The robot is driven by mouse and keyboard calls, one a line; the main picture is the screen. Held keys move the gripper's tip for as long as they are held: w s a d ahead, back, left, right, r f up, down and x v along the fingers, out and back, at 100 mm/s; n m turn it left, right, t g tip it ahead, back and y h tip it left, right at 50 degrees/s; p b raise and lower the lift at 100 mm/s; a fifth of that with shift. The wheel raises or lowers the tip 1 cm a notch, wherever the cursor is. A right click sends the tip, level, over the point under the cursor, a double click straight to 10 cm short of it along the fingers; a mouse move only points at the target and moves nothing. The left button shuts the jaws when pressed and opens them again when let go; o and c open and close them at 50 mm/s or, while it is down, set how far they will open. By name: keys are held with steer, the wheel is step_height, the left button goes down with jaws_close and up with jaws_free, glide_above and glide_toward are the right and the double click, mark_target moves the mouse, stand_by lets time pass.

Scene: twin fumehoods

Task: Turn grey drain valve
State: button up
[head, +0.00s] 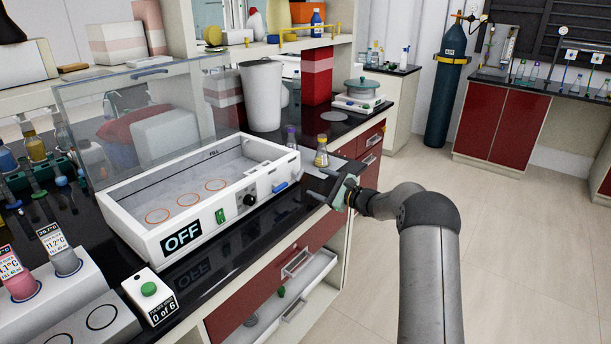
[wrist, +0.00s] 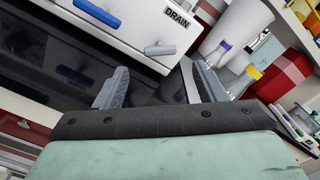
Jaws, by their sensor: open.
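The grey drain valve (wrist: 160,49) is a short rounded handle under the DRAIN label on the white bath's wall in the wrist view. I cannot make it out clearly in the head view. The white bath (head: 170,246) stands on the black counter, with an OFF display on its front. My gripper (head: 322,186) is at the bath's right end, over the counter's front edge. In the wrist view my gripper (wrist: 155,70) is open and empty. The valve lies just beyond and between its fingertips, apparently apart from them.
A blue handle (head: 280,187) is on the bath front, left of the grey valve in the wrist view. Small flasks with a purple cap (head: 291,139) and a yellow cap (head: 321,152) stand right of the bath. An open drawer (head: 300,274) juts out below. Floor at right is clear.

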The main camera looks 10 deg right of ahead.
mark_target(301, 176)
steer(key=p+x, duration=0.1)
steer(key=x, duration=0.5)
steer(key=shift+w, duration=0.1)
steer(key=c, duration=1)
